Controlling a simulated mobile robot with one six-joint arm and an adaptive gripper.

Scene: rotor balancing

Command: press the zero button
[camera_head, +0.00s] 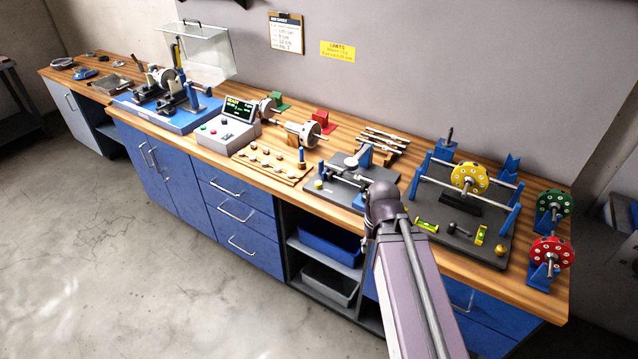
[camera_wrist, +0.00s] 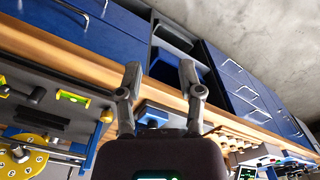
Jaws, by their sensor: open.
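A grey control box (camera_head: 222,138) stands on the bench, left of the middle in the head view. It has a dark display (camera_head: 239,109) with green and yellow text, which also shows at the lower edge of the wrist view (camera_wrist: 246,173). Several small buttons, including a green one (camera_head: 204,128), sit on its front panel. I cannot read which one is the zero button. My gripper (camera_wrist: 160,70) is open and empty in the wrist view, over the bench's front edge.
A wooden board with several small pieces (camera_head: 265,163) lies right of the box. A blue balancing machine (camera_head: 170,115) stands to its left. A dark plate with rails (camera_head: 460,205) and a yellow rotor (camera_head: 469,178) fills the right side. The floor in front is clear.

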